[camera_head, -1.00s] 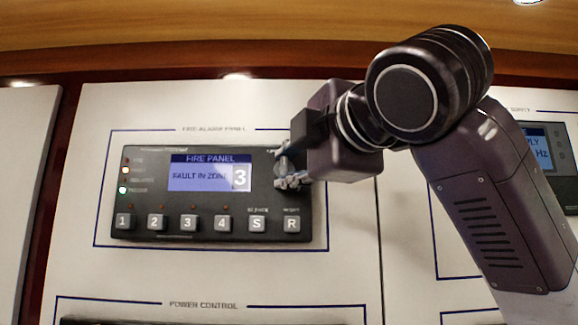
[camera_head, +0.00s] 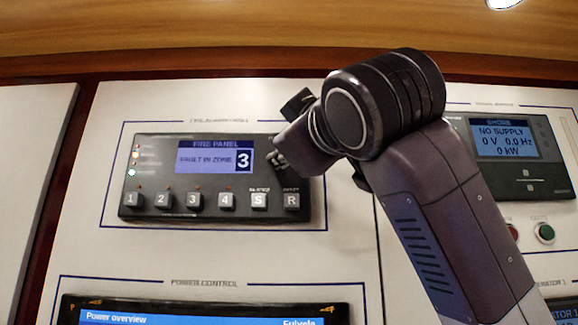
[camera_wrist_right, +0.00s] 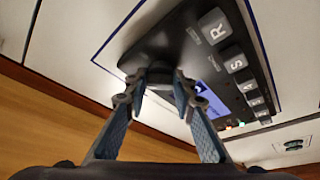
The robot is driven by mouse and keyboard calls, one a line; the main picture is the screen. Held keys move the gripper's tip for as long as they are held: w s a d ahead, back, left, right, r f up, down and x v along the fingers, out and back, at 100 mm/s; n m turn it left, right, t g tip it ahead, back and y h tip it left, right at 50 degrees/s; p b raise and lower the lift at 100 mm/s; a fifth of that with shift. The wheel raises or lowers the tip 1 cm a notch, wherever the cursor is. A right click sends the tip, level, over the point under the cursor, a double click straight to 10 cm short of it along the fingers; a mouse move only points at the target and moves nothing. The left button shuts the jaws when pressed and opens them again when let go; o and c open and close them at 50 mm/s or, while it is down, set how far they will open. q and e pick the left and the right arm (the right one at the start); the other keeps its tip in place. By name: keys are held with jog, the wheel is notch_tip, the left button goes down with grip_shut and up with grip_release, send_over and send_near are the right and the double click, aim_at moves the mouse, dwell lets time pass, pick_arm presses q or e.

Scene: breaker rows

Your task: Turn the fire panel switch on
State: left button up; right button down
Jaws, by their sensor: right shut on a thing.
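The fire panel (camera_head: 163,182) is a dark box on the white wall, with a lit screen (camera_head: 213,159) reading "FIRE PANEL, FAULT IN ZONE 3". Its switch, a dark knob (camera_wrist_right: 159,75), shows between the fingertips of my right gripper (camera_wrist_right: 157,92) in the right wrist view. The gripper is shut on it, near the panel's end. In the head view my right gripper (camera_head: 277,159) is at the panel's upper right corner and hides the switch there, so its setting cannot be read. My left gripper is not in view.
Numbered buttons and the S and R buttons (camera_head: 259,200) line the panel's lower edge. Below is a power control screen (camera_head: 200,318). At right are a "NO SUPPLY" display (camera_head: 506,140) and a green button (camera_head: 544,233). My right arm crosses the wall between them.

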jog(key=shift+s+a+m+t+h+b, duration=0.1)
jog(key=shift+m+t+h+b, duration=0.6)
jog(key=shift+m, duration=1.35)
jog(key=shift+a+m+t+h+b, duration=0.1)
jog(key=shift+m+h+b, duration=0.35)
jog(key=shift+m+h, duration=1.1)
jog(key=shift+s+a+m+t+h+b, duration=0.1)
jog(key=shift+m+t+h+b, duration=0.3)
jog(key=shift+m, duration=2.1)
jog(key=shift+d+r+m+h, duration=0.1)
jog(key=shift+m+h, duration=0.15)
jog(key=shift+m, duration=0.15)
jog(key=c, duration=2)
grip_release()
jog(key=o, duration=0.4)
jog(key=shift+w, duration=0.15)
jog(key=v, duration=1.2)
